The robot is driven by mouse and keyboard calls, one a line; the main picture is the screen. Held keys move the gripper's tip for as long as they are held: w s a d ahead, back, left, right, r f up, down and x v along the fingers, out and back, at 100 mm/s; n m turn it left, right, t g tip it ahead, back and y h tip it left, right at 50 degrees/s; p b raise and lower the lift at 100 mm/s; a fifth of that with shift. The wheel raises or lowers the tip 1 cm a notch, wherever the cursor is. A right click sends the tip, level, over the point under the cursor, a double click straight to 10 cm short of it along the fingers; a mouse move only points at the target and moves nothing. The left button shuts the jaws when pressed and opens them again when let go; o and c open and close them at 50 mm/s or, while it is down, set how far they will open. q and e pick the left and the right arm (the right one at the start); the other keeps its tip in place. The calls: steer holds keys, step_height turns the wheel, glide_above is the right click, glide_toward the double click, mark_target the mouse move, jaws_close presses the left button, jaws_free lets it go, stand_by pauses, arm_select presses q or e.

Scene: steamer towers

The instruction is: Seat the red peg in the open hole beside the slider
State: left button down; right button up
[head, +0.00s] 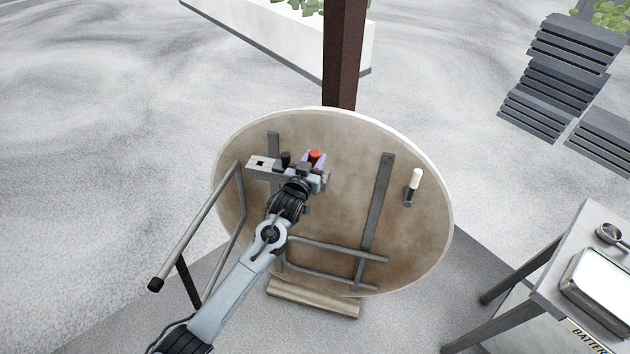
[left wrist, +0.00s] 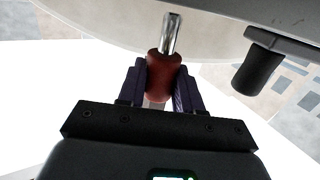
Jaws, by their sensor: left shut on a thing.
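My left gripper (head: 313,166) is shut on the red peg (head: 315,156), over the face of the round tan disc. In the left wrist view the purple fingers hold the peg's red body (left wrist: 164,76), and its bare metal end (left wrist: 171,34) points up in the picture, clear of the fingers. A grey bar (head: 254,171) left of the gripper has a dark square opening (head: 260,163). A black knob (head: 285,159) stands between that opening and the peg; it also shows in the left wrist view (left wrist: 258,72). Which part is the slider is unclear. My right gripper is not in view.
The round disc (head: 335,220) carries two dark upright rails and grey rods. A white-tipped handle (head: 415,180) stands out at its right. A bent grey tube frame (head: 198,225) is at the left. A side table (head: 600,222) with a tray is at the right.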

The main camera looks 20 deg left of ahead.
arm_select(q)
steer(key=shift+f+b, duration=0.95)
steer(key=shift+f, duration=1)
stand_by(1.6)
steer(key=c, duration=0.7)
jaws_free()
steer(key=shift+s+r, duration=0.1)
steer(key=shift+s, duration=0.4)
steer(key=s, duration=0.3)
steer(key=s+p, duration=0.1)
steer(key=s, duration=0.2)
steer(key=s+p, duration=0.1)
steer(key=s, duration=0.2)
steer(key=shift+s+r, duration=0.3)
steer(key=shift+s, duration=0.1)
